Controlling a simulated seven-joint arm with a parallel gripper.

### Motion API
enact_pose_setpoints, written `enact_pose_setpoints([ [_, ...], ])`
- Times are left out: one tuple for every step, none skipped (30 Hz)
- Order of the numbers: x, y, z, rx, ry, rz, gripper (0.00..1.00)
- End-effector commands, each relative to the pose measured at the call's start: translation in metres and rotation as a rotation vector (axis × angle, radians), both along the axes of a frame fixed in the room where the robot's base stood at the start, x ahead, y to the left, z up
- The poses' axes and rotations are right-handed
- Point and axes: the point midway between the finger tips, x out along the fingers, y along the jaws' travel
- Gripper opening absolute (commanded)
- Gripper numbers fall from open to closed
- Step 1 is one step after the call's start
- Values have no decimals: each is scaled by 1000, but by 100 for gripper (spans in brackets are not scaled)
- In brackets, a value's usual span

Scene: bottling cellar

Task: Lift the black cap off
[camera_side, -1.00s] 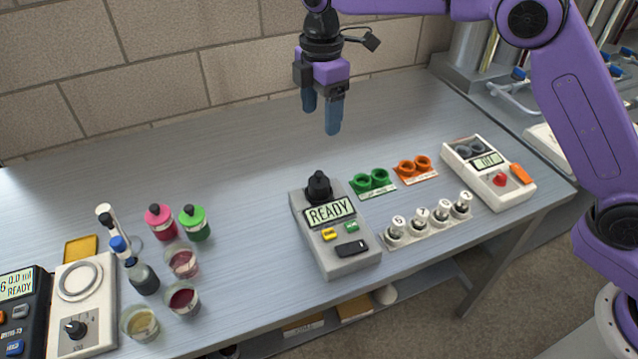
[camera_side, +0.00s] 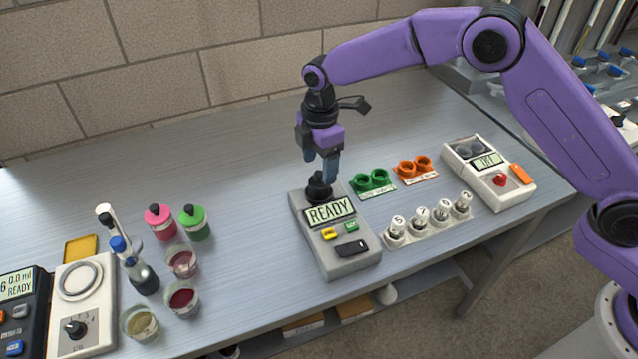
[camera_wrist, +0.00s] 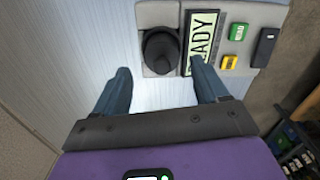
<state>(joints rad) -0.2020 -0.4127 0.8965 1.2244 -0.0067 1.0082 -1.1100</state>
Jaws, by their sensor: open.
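The black cap (camera_side: 319,187) sits on the back end of a grey meter (camera_side: 347,262) whose display reads READY. In the wrist view the cap (camera_wrist: 160,51) is a dark round knob on the meter's light grey housing (camera_wrist: 157,14). My gripper (camera_side: 321,172) is open, with its blue fingers pointing down just above and behind the cap. In the wrist view the gripper (camera_wrist: 163,80) has its fingers spread wide, with the cap ahead of the gap between them. In the side view a finger partly covers the cap, and I cannot tell whether it touches.
Numbered white-capped vials in a rack (camera_side: 432,233) stand right of the meter, with green rings (camera_side: 372,182) and orange rings (camera_side: 413,166) behind. A white instrument (camera_side: 489,174) is farther right. Bottles and cups (camera_side: 182,262) stand left. The table behind the meter is clear.

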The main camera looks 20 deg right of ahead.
Motion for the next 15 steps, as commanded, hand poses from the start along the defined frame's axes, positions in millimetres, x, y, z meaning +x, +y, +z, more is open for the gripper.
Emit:
enact_pose_setpoints([
  [-1, 0, -7, -2, 3, 0, 73],
  [-2, 0, -11, -3, 4, 1, 73],
  [-2, 1, -17, -3, 4, 1, 73],
  [-3, 1, -22, -3, 4, 1, 73],
  [-3, 1, -26, -3, 5, 0, 73],
  [-3, 1, -31, -3, 4, -1, 73],
  [-3, 1, -35, -1, 3, -1, 73],
  [-2, 1, -38, -2, 3, -1, 73],
  [-3, 1, -42, -3, 4, -1, 73],
  [-2, 1, -44, -1, 3, -1, 73],
  [-2, 1, -45, -1, 2, -1, 73],
  [-2, 1, -47, 0, 1, -1, 73],
  [-2, 1, -47, 0, 0, -1, 73],
  [-2, 2, -47, 0, 0, -1, 73],
  [-2, 2, -47, 0, 0, -1, 73],
])
